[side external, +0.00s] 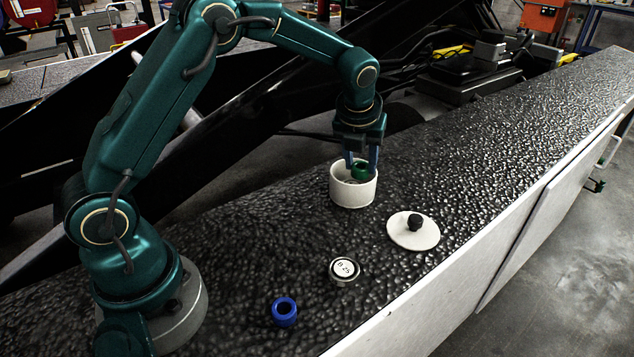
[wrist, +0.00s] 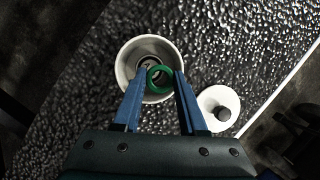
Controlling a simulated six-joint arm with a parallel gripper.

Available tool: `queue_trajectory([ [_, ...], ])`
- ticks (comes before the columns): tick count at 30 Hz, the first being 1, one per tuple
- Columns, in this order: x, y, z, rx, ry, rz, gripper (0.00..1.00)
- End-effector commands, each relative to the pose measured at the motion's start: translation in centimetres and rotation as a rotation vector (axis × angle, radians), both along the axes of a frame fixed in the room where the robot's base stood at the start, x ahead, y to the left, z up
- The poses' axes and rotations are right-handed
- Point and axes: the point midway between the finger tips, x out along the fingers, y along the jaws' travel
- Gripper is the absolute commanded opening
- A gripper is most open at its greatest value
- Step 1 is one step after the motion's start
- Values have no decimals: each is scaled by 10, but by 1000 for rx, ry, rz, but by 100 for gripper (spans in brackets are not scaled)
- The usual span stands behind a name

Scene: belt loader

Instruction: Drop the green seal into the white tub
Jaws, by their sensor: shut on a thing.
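The green seal (side external: 361,171) is a small ring held between the blue fingers of my gripper (side external: 362,163). It is at the mouth of the white tub (side external: 352,197), within the rim outline as seen from the side. In the wrist view the green seal (wrist: 159,78) sits between the fingertips of my gripper (wrist: 160,80), over the right part of the open white tub (wrist: 125,62). Another round grey item (wrist: 146,64) shows inside the tub, partly hidden by the seal and a finger. My gripper is shut on the green seal.
A white lid with a black knob (side external: 405,237) lies right of the tub. A round dial marked with digits (side external: 344,269) and a blue ring (side external: 284,311) lie nearer the front. The dark textured surface (side external: 480,150) is clear toward the back right.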

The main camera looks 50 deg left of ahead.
Motion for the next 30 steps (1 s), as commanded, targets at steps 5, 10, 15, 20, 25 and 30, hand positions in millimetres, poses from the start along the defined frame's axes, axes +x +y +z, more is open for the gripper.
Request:
queue_trajectory([
  [5, 0, 0, 0, 0, 0, 0, 64],
  [10, 0, 0, 0, 0, 0, 0, 76],
  [15, 0, 0, 1, 0, 0, 0, 76],
  [20, -4, -3, 15, 0, -4, -1, 76],
  [25, -12, -8, 37, 1, -3, 0, 76],
  [30, -16, -11, 47, 1, -1, 0, 76],
])
